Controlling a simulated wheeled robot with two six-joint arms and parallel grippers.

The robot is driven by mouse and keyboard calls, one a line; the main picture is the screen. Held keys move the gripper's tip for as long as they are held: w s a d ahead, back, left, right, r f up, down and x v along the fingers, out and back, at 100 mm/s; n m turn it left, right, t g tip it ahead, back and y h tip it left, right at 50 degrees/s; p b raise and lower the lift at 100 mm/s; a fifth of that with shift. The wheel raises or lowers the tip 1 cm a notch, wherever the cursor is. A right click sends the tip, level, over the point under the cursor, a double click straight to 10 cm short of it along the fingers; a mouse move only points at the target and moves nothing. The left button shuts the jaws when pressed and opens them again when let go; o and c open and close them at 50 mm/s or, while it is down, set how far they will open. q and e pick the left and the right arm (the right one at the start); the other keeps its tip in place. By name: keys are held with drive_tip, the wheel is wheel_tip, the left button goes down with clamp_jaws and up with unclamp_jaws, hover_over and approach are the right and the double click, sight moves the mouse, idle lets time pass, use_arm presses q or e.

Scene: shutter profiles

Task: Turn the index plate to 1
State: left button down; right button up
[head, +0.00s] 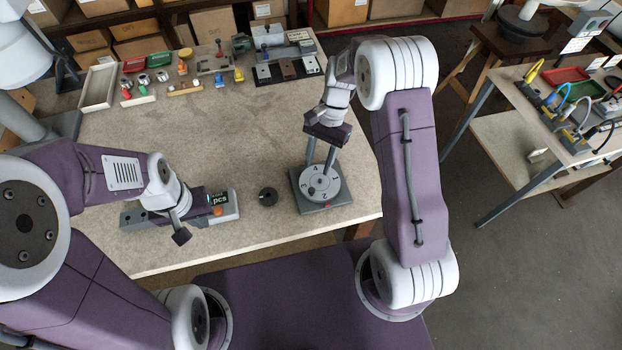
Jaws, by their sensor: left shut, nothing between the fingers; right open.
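The index plate (327,186) is a pale round disc on a square grey base (335,204), near the front right of the table. Digits 4, 3 and 2 show on it; 1 cannot be made out. A small dark spot shows at its lower left. My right gripper (320,171) is open, pointing down, with its fingers over the far part of the disc. I cannot tell if they touch it. My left gripper (181,236) is shut and empty, low by the table's front edge at the left, in front of a grey device.
The grey device (228,208) has a small display reading "pcs". A black round knob-like part (267,196) lies between it and the index plate. Trays, blocks and small parts line the table's back (165,85). The table's middle (235,135) is clear.

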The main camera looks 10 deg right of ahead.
sight(312, 189)
drive_tip(key=x, duration=0.4)
drive_tip(key=p+x, duration=0.1)
drive_tip(key=x, duration=0.4)
drive_tip(key=shift+w+d+f, duration=0.15)
drive_tip(key=shift+w+f, duration=0.05)
clamp_jaws()
